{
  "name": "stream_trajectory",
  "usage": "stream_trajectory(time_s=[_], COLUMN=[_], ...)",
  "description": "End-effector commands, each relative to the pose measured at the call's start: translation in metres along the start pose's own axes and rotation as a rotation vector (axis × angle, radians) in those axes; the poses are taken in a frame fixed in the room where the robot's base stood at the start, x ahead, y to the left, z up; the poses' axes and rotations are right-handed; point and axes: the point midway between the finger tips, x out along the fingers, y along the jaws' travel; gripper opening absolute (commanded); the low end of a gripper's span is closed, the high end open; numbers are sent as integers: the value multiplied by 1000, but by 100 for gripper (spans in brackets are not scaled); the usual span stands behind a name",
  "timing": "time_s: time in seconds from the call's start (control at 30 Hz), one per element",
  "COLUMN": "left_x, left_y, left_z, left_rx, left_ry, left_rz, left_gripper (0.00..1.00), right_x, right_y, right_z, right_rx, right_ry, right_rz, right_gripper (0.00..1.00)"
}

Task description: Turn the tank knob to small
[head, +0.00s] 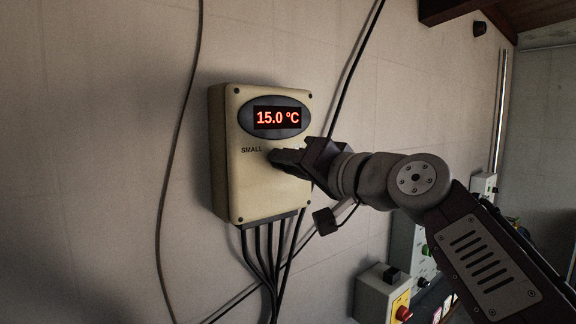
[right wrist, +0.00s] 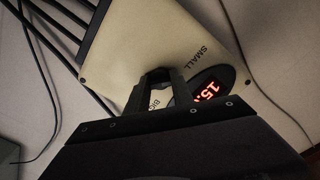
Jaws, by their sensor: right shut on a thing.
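The tank control box (head: 262,195) is a cream wall box with a lit display (head: 277,118) reading 15.0 °C. The word SMALL is printed below the display at left. My right gripper (head: 277,157) is at the box front, just right of SMALL, and covers the knob in the head view. In the right wrist view, my right gripper (right wrist: 160,82) is shut on the dark knob (right wrist: 158,74), between the words SMALL and BIG. BIG is partly hidden by a finger. The knob's pointing direction cannot be told. My left gripper is not in view.
Several black cables (head: 262,262) hang from the box's underside. A loose cable (head: 178,150) runs down the wall at left. A grey box with a red button (head: 384,296) is at lower right, below my right arm. The wall left of the box is otherwise bare.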

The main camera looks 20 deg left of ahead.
Motion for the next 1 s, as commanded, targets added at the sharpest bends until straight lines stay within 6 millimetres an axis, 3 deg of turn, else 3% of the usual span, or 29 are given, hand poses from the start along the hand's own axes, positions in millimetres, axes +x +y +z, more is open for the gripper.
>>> stream_trajectory(time_s=[0.5, 0.53, 0.6, 0.87, 1.0], left_x=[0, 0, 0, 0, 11], left_y=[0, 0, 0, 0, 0], left_z=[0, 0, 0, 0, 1], left_rx=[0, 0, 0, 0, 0], left_ry=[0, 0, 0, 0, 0], left_rz=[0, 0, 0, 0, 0], left_gripper=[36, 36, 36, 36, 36], right_x=[-1, -1, -1, -1, -14], right_y=[-1, -1, -1, -1, 2], right_z=[-2, -2, -2, -1, 1], right_rx=[-19, -19, -19, -17, -18], right_ry=[6, 6, 6, 4, 7], right_rz=[-2, -2, -2, -2, -2], right_gripper=[0, 34, 50, 50, 50])
